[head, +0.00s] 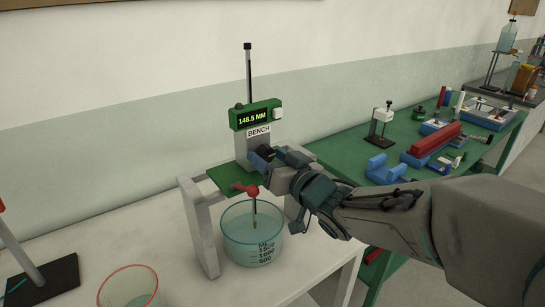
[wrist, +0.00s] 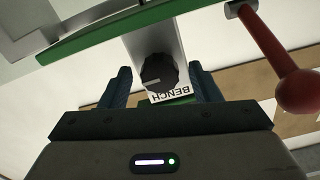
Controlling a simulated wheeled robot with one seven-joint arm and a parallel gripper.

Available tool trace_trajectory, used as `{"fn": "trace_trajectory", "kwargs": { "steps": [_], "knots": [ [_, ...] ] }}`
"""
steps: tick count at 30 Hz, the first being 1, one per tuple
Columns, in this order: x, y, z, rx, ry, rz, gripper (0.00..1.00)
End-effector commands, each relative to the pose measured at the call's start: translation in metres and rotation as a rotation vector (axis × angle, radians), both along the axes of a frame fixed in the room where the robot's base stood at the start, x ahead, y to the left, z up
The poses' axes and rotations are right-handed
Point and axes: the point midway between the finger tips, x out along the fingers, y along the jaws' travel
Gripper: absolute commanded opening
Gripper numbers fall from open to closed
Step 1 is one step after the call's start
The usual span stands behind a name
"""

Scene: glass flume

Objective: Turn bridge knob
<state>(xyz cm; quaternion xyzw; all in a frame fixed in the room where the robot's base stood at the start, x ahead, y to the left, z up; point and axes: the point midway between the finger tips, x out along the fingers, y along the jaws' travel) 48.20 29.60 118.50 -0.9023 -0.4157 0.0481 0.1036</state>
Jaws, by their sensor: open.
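The black bridge knob (wrist: 158,72) has a pale pointer line and sits on the grey post in the wrist view. My gripper (wrist: 160,78) is open, with one blue finger on each side of the knob and visible gaps between. In the head view my gripper (head: 263,157) reaches the post from the right, and the knob (head: 267,152) is partly hidden by it. The green gauge head (head: 259,114) reads 148.5 MM, with a BENCH label below. A red ball lever (head: 252,190) is at the green plate's front; it also shows in the wrist view (wrist: 298,92).
A pale bridge stand (head: 205,228) straddles a glass beaker (head: 252,246) of liquid, with a thin rod hanging into it. Another beaker (head: 128,287) stands at front left. A green bench (head: 400,135) with several instruments is to the right.

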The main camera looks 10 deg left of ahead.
Motion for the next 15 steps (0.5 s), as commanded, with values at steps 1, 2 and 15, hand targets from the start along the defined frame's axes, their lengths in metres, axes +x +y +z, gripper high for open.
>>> {"fn": "trace_trajectory", "kwargs": {
  "steps": [1,2,15],
  "knots": [
    [0.0005,0.0010,-0.0001,0.000,0.000,0.000,0.57],
    [0.0007,0.0011,-0.0001,0.000,0.000,0.000,0.57],
    [0.0005,0.0010,0.0002,0.000,0.000,0.001,0.12]
  ]
}}
